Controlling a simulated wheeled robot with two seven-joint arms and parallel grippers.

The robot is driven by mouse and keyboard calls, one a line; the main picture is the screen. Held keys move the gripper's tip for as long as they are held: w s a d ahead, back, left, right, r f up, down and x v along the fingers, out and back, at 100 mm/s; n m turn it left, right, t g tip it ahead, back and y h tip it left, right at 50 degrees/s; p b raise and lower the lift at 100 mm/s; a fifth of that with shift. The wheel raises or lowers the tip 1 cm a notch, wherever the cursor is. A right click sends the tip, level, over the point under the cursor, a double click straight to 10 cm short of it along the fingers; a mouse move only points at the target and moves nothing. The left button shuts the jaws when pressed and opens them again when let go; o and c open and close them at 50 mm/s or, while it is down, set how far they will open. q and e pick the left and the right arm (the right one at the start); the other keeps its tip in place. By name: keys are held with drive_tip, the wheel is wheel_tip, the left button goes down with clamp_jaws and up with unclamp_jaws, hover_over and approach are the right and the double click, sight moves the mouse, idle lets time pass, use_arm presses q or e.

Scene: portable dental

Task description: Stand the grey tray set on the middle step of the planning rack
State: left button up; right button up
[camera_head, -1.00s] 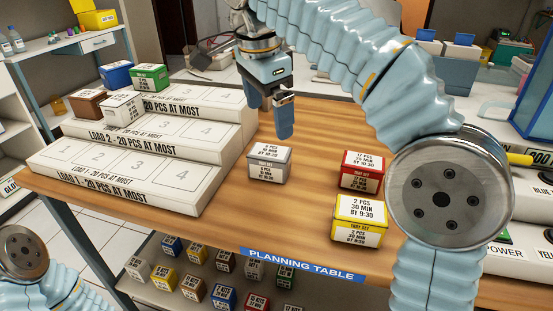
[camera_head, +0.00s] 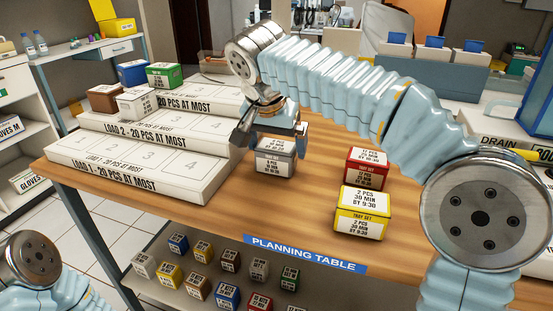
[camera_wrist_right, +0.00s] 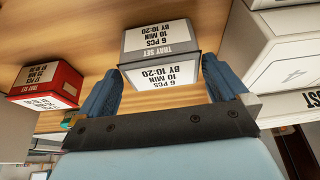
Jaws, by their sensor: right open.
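The grey tray set (camera_head: 275,157), a small labelled box, stands on the wooden table right of the planning rack (camera_head: 150,175). My right gripper (camera_head: 277,137) is over it, pointing down. In the right wrist view, the grey tray set (camera_wrist_right: 160,45) shows between the two spread blue fingers of the gripper (camera_wrist_right: 162,85); whether they touch it I cannot tell. The rack has three steps. Its middle step (camera_head: 185,126) carries a brown box (camera_head: 104,99) and a white box (camera_head: 138,103) at the left; its right part looks empty. My left gripper is out of view.
A blue box (camera_head: 132,73) and a green box (camera_head: 164,75) stand on the top step. A red box (camera_head: 366,169) and a yellow box (camera_head: 362,212) stand on the table to the right. Several boxes sit on a shelf below. The bottom step is empty.

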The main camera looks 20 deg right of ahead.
sight(276, 146)
drive_tip(key=x, duration=0.4)
drive_tip(key=shift+a, duration=0.1)
drive_tip(key=shift+c, duration=0.2)
drive_tip(key=shift+w+r, duration=0.1)
drive_tip(key=shift+r, duration=0.05)
drive_tip(key=c, duration=1)
